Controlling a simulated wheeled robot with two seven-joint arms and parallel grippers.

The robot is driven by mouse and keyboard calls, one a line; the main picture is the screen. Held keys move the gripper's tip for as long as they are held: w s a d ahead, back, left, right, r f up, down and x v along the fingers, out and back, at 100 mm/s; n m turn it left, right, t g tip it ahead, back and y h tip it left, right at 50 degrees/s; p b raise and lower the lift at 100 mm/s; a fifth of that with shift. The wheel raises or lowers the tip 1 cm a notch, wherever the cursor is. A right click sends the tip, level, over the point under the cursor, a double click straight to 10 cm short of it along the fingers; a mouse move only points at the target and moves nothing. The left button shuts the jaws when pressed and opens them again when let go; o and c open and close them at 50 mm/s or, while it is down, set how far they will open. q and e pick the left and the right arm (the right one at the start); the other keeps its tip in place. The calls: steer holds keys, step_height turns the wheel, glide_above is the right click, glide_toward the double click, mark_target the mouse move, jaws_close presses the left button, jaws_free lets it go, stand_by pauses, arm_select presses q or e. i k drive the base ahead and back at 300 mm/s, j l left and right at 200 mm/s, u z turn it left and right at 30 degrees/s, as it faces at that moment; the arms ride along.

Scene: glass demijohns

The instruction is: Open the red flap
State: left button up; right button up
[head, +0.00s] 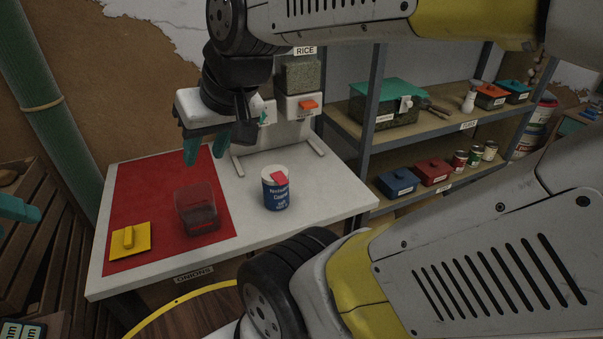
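The red flap (279,178) is on the white top of a blue canister (276,195), which stands upright on the white table. The flap appears to lie down on the lid. My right gripper (207,148) hangs above the table, up and to the left of the canister in the head view. Its teal fingertips are apart with nothing between them, and it does not touch the flap. My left gripper (18,209) shows only as teal finger parts at the left edge; its opening cannot be made out.
A clear container (196,210) and a yellow lid (130,241) are on the red mat (155,190), left of the canister. A rice dispenser (298,85) stands behind. A shelf (440,125) with boxes and cans is at right. The table's front right is bare.

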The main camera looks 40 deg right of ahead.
mark_target(279, 177)
steer(key=z, duration=1.3)
steer(key=k+l+u, duration=0.2)
steer(key=u, duration=0.2)
steer(key=k+l+u, duration=0.25)
steer(key=u, duration=0.2)
